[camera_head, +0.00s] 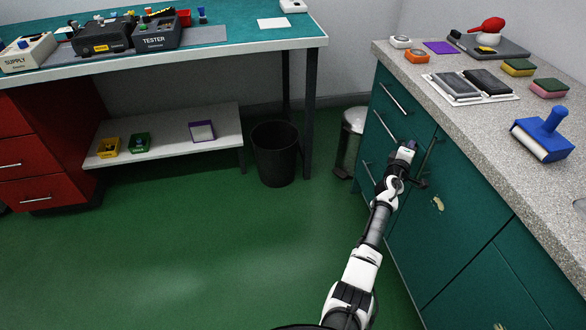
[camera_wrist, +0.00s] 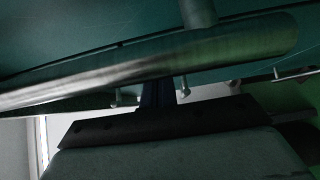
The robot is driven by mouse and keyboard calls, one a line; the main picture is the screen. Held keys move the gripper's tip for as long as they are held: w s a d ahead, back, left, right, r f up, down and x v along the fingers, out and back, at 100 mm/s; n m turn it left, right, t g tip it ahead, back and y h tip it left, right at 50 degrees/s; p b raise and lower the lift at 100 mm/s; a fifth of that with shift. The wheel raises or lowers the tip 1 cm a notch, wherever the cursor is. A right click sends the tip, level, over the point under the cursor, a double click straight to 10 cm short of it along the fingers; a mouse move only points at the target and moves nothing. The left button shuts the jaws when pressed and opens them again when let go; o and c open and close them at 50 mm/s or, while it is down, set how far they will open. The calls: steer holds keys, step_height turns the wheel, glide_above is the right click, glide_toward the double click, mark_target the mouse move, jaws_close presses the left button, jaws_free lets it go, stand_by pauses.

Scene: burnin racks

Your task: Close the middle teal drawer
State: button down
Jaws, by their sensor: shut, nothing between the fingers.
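The teal cabinet (camera_head: 465,235) stands on the right under a speckled counter, with a column of teal drawers at its far left end. The middle teal drawer (camera_head: 378,138) lies below the top one; my arm partly hides the drawers, and I cannot tell how far it is open. My gripper (camera_head: 410,147) is shut and empty, close to the drawer fronts. In the wrist view a metal bar handle (camera_wrist: 150,65) crosses very near my gripper (camera_wrist: 158,88), with a teal front behind it. I cannot tell whether they touch.
The speckled counter (camera_head: 472,125) carries sponges, a blue roller and a red-topped item. A pedal bin (camera_head: 351,135) and a dark waste bin (camera_head: 276,153) stand beyond the cabinet. A workbench with red drawers (camera_head: 35,160) is at the left. The green floor (camera_head: 190,245) is clear.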

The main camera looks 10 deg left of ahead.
steer(key=shift+d+r, duration=0.15)
steer(key=shift+d, duration=0.15)
